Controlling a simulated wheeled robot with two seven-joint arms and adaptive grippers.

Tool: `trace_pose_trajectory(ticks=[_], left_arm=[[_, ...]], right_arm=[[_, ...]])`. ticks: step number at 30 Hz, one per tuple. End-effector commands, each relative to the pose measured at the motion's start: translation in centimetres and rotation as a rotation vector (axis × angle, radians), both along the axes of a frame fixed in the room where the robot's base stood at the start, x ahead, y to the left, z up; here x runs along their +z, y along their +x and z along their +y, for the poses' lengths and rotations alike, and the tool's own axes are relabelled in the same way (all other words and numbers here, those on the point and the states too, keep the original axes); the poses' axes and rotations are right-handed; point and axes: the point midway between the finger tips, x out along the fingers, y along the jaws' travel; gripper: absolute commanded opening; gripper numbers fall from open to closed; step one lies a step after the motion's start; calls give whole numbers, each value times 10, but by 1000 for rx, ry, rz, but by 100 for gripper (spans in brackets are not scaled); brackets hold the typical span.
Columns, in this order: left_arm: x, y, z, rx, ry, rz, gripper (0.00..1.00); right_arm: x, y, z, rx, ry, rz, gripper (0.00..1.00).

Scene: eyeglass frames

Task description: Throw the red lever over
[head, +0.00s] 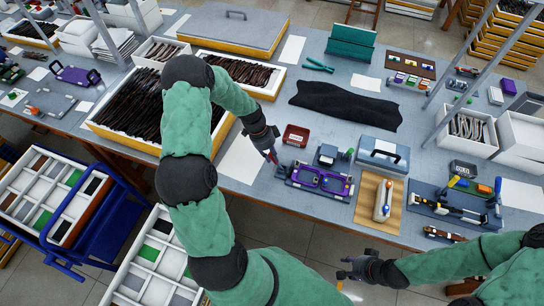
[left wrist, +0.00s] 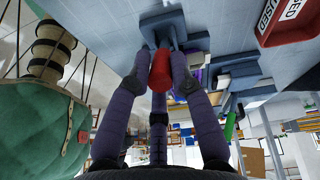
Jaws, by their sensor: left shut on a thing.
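The red lever (left wrist: 160,70) is a short red knob between my fingers in the left wrist view. In that view my left gripper (left wrist: 165,68) is shut on it, and the lever meets a blue-grey mount at its far end. In the head view my left gripper (head: 271,156) reaches down to the left end of a blue-grey fixture (head: 292,184) that holds a purple eyeglass frame (head: 320,179). The lever is mostly hidden by the fingers there. My right gripper (head: 348,274) hangs in front of the table, away from the fixture; its opening is unclear.
A red tray (head: 295,136) stands just behind the fixture; its label shows in the left wrist view (left wrist: 290,12). A blue-grey box (head: 383,155) and a wooden board (head: 367,207) stand to the right. A crate of dark frames (head: 95,126) lies left. A dark cloth (head: 345,104) lies behind.

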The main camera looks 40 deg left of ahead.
Motion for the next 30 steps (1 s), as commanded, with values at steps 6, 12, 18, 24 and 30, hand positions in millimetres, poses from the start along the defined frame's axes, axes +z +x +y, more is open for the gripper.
trace_pose_trajectory(ticks=[6, 12, 18, 24, 30], left_arm=[[-13, 0, 17, 7, -119, -51, 0], [-22, -3, 26, 4, -238, -92, 0], [-29, -6, 33, 3, -347, -126, 0], [-33, -7, 37, 1, -426, -150, 0], [-35, -8, 39, -1, -474, -165, 0]], right_arm=[[-33, 0, 0, 0, 0, 0, 40], [-67, 0, 0, 0, 0, 0, 40], [-95, 0, 0, 0, 0, 0, 40], [-114, 0, 0, 0, 0, 0, 40], [-124, 0, 0, 0, 0, 0, 40]])
